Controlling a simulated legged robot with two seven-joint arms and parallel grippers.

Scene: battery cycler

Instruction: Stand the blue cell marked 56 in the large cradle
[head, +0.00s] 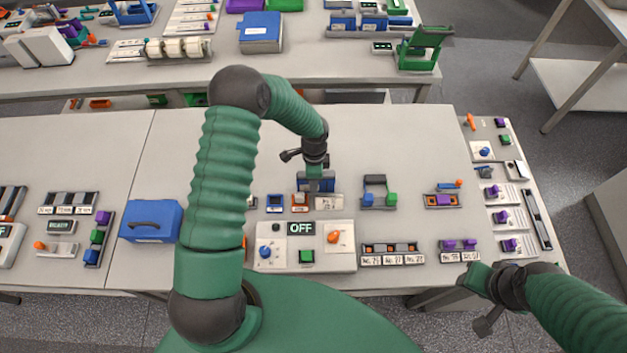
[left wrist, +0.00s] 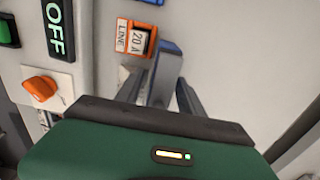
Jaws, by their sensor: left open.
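My left gripper (head: 316,176) is over the table behind the control box. In the head view a blue piece (head: 330,184) is partly hidden behind the gripper. I cannot read a 56 on any cell, and I cannot tell which holder is the large cradle. My right gripper (head: 480,279) hangs by the table's front right edge; its fingers are unclear.
The control box (head: 340,262) reads OFF. An orange breaker (left wrist: 133,38) reads LINE 20 A. A holder (head: 375,184) with blue and green blocks stands right of the left gripper. Labelled racks (head: 392,248) line the front. A blue case (head: 152,222) is at left. Bare table lies behind.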

